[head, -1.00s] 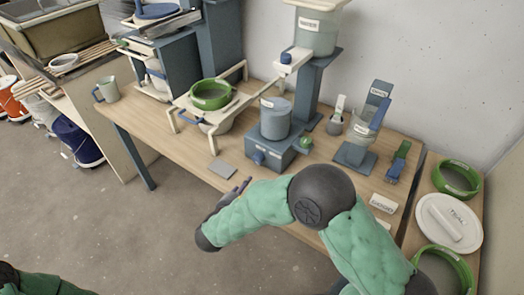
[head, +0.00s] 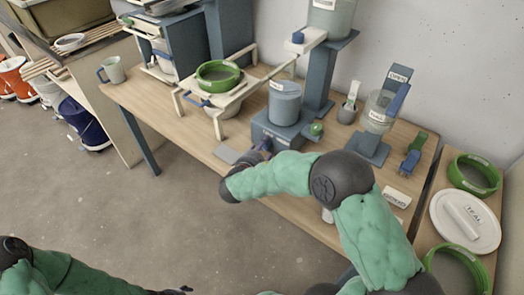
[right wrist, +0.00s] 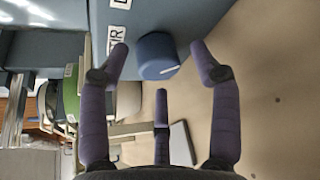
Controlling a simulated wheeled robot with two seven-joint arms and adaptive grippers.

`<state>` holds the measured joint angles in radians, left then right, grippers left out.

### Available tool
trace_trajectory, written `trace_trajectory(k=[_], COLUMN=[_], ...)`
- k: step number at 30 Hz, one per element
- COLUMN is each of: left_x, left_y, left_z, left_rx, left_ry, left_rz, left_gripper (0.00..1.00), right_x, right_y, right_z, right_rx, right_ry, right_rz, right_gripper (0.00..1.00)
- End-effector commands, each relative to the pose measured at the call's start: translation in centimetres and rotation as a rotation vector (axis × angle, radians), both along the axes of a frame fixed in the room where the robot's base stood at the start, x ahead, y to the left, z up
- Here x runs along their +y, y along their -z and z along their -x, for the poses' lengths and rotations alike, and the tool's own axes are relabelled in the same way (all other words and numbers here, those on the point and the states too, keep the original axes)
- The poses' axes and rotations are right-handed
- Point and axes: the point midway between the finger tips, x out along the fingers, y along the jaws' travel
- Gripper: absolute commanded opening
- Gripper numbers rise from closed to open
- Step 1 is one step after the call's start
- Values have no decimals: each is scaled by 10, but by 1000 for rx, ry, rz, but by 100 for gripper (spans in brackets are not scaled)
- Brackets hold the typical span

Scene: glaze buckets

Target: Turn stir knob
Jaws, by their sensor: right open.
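The stir knob (right wrist: 156,55) is a round blue knob with a pale mark, on the front of the blue-grey stirrer box (head: 278,130). Part of a label shows beside it in the right wrist view. My right gripper (head: 262,146) is at the front of that box; the arm and fingers largely hide the knob in the head view. In the right wrist view my right gripper (right wrist: 159,58) is open, with fingers on both sides of the knob and a third below. I see gaps between the fingers and the knob. Only a dark tip of my left gripper (head: 180,291) shows at the bottom edge.
A blue-grey bucket (head: 284,102) stands on the stirrer box, with a green knob (head: 316,128) to its right. A grey square pad (head: 226,154) lies left of my right gripper. A green-ringed sieve (head: 219,76) stands further left. The floor in front is clear.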

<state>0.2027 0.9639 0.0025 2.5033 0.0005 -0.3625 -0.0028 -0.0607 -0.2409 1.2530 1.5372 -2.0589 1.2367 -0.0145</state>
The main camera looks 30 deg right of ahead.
Motion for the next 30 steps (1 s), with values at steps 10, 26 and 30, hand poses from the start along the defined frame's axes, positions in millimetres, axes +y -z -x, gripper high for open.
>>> trace_trajectory(k=[10,26,30], left_x=[0,0,0], left_y=[1,0,-5], left_z=[0,0,0], left_rx=[0,0,0], left_ry=[0,0,0], left_rz=[0,0,0], left_gripper=[64,64,64], right_x=[-3,-2,-2], right_y=[1,3,3], right_z=[-3,-2,-2], right_rx=[0,12,41], right_ry=[-1,-3,-3], right_rz=[0,-1,10], right_gripper=[63,10,10])
